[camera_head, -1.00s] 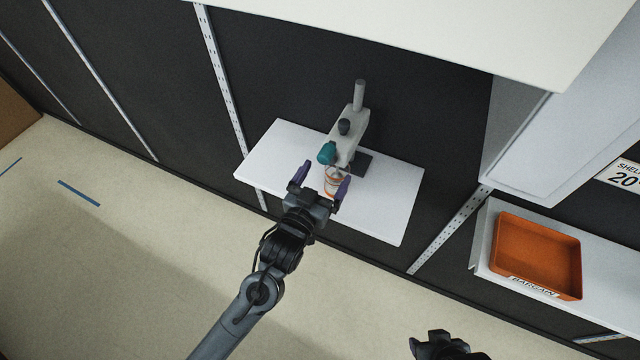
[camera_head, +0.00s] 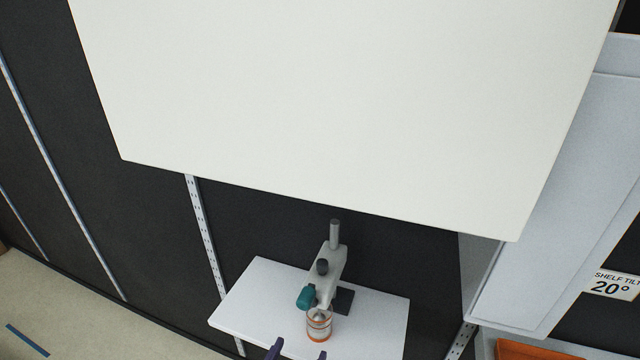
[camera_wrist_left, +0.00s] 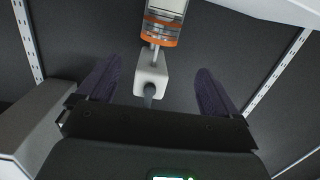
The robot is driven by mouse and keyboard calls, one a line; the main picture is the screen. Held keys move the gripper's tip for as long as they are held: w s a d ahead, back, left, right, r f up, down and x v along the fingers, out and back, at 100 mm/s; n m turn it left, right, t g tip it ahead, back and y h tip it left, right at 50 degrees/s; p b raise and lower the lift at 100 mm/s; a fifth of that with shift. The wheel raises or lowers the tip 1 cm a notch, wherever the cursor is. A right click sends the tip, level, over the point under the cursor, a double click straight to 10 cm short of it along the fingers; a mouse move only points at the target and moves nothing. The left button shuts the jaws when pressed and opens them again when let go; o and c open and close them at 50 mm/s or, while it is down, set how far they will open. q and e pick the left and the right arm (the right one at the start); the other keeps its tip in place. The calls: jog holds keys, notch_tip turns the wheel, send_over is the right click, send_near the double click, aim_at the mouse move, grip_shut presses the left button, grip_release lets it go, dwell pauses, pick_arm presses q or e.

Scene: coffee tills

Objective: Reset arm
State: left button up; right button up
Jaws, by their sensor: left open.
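My left gripper (camera_head: 298,352) shows only as two purple fingertips at the bottom edge of the head view. They are apart, below and in front of a small clear jar with orange bands (camera_head: 319,326). In the left wrist view the open gripper (camera_wrist_left: 157,68) has nothing between its fingers that it touches. The orange-banded jar (camera_wrist_left: 160,38) is ahead of it there. The jar stands under a grey device with a teal knob (camera_head: 327,273) on a white shelf (camera_head: 245,305). My right gripper is out of view.
A large white panel (camera_head: 340,90) overhangs the upper middle. A slotted upright (camera_head: 203,235) stands left of the shelf. At the right are a light grey cabinet (camera_head: 560,170), a "shelf tilt 20°" sign (camera_head: 612,286) and part of an orange tray (camera_head: 525,350). Floor is open at lower left.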

pick_arm(q)
jog(key=s+a+f+n+g+y, duration=0.1)
jog(key=s+a+f+g+y, duration=0.15)
jog(key=s+a+f, duration=0.35)
jog(key=s+a+f+n+g+y, duration=0.1)
jog(key=s+a+f+g, duration=0.3)
jog(key=s, duration=0.4)
jog(key=s+a+g+y, duration=0.2)
jog(key=s+a+g, duration=0.45)
jog(key=s, duration=0.45)
notch_tip(320, 180, up, 16)
jog(key=p, duration=1.6)
jog(key=shift+s+m+t, duration=0.3)
jog(key=shift+s+m, duration=0.1)
jog(key=shift+s, duration=0.05)
jog(key=shift+f+h, duration=0.1)
jog(key=shift+h, duration=0.15)
